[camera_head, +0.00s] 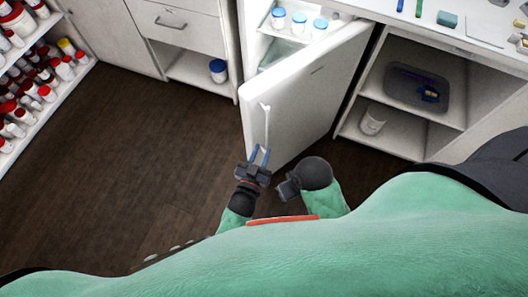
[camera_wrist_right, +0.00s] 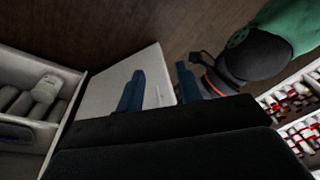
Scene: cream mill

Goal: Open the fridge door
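The white fridge door (camera_head: 300,92) stands swung open in the head view, its inside partly showing. Its white vertical handle (camera_head: 266,125) is on the outer face near the left edge. My left gripper (camera_head: 259,154) is at the handle's lower end, its blue fingers apart; I cannot tell whether they touch the handle. My right gripper is a dark shape near the door's bottom, its fingertips unclear there. In the right wrist view my right gripper (camera_wrist_right: 159,85) has its blue fingers apart with nothing between them, and the door (camera_wrist_right: 105,87) shows behind.
An open cabinet (camera_head: 408,85) with a grey tray (camera_head: 398,100) and a white container (camera_head: 372,122) is to the right. Drawers (camera_head: 180,28) are to the left, and a bottle shelf (camera_head: 50,95) is at far left. The brown floor (camera_head: 120,150) is clear.

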